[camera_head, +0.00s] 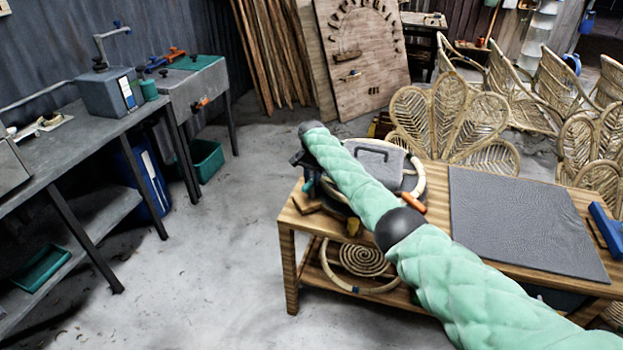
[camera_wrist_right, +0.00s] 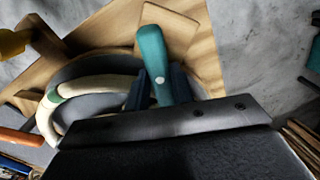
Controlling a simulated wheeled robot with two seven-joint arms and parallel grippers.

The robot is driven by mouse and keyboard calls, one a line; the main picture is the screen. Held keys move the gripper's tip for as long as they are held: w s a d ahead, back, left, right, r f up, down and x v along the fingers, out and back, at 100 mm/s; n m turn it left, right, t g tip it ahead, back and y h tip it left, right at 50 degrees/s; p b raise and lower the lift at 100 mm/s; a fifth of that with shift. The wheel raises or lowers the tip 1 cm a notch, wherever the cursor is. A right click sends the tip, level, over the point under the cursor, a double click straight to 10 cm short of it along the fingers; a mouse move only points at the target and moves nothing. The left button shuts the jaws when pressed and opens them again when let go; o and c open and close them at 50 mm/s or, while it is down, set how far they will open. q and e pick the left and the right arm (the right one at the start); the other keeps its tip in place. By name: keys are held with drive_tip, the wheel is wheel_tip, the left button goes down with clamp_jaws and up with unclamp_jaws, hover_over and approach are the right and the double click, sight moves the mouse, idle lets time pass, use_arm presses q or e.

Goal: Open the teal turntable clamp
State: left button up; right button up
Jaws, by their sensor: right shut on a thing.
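The teal clamp lever (camera_wrist_right: 151,48) stands up between the two dark fingers of my right gripper (camera_wrist_right: 160,88) in the right wrist view. The gripper is shut on it, near a pale pivot dot. In the head view my right gripper (camera_head: 303,160) is at the left end of the wooden table, over the turntable's near-left edge. The turntable (camera_head: 410,180) is a dark round plate with a pale rattan ring (camera_wrist_right: 95,84) around it. My green padded arm covers much of it. My left gripper is not in view.
The wooden table (camera_head: 440,172) also carries a dark mat (camera_head: 520,220), an orange handle (camera_head: 412,202) and a blue block (camera_head: 606,228). Rattan chairs (camera_head: 450,120) stand behind it. A grey workbench (camera_head: 75,150) is at the left, with clear floor between.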

drive_tip(key=n, duration=0.3)
drive_tip(key=shift+r, duration=0.1)
drive_tip(key=n, duration=0.4)
drive_tip(key=shift+n, duration=2.4)
drive_tip(key=o, duration=0.7)
drive_tip(key=shift+w, duration=0.1)
drive_tip(key=shift+c, duration=0.2)
drive_tip(key=o, duration=0.3)
drive_tip(key=shift+r, duration=0.4)
drive_tip(key=shift+r+b, duration=0.4)
drive_tip(key=shift+r, duration=0.2)
wheel_tip(320, 180, up, 5)
drive_tip(key=shift+f+b, duration=0.2)
drive_tip(key=shift+b, duration=0.5)
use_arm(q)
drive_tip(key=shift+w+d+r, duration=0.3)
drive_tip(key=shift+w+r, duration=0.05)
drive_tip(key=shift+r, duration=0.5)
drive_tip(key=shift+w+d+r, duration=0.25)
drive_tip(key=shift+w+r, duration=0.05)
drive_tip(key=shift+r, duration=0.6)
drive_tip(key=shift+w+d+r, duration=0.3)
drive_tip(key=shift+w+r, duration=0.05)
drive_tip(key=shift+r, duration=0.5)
use_arm(e)
drive_tip(key=shift+r, duration=0.55)
